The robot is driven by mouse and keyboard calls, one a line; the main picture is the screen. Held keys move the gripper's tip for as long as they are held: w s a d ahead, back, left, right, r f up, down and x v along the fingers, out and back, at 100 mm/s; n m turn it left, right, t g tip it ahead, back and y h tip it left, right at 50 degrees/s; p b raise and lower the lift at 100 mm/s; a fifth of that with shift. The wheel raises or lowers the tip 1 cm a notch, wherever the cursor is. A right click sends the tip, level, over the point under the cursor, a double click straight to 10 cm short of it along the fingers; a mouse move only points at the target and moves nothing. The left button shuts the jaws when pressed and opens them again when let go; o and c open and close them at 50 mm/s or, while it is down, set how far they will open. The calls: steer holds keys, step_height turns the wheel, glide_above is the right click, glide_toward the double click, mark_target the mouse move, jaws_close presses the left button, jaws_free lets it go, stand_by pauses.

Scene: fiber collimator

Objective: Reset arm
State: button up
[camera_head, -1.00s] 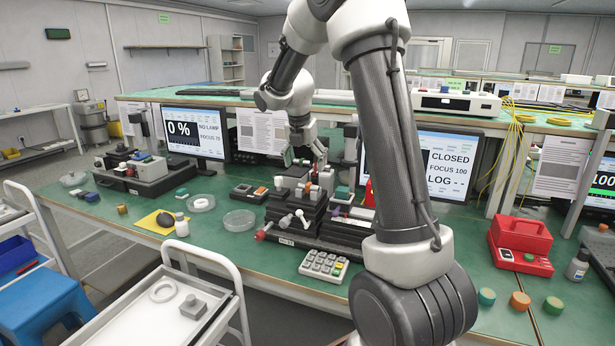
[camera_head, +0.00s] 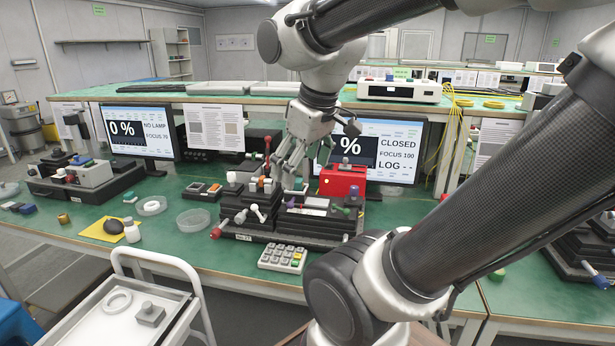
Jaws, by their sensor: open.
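My gripper (camera_head: 292,172) hangs from my arm just above the black bench device (camera_head: 262,232) in the middle of the green table. Its fingers point down and are apart, and I see nothing held between them. The fingertips are close to the small knobs on the device, and I cannot tell whether they touch. My arm reaches in from the lower right, bends out of the top of the picture and comes down to the gripper. It hides part of the right side of the table.
A red box (camera_head: 342,181) stands right behind the device. Monitors (camera_head: 140,130) stand at the back under a shelf (camera_head: 270,98). A white cart (camera_head: 85,318) stands at the front left.

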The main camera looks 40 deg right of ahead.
steer(key=s+m, duration=0.1)
steer(key=s+f, duration=0.1)
steer(key=s+m, duration=0.1)
steer(key=shift+a+f+m, duration=0.25)
steer(key=shift+a+m, duration=0.05)
steer(key=shift+a, duration=0.05)
stand_by(0.9)
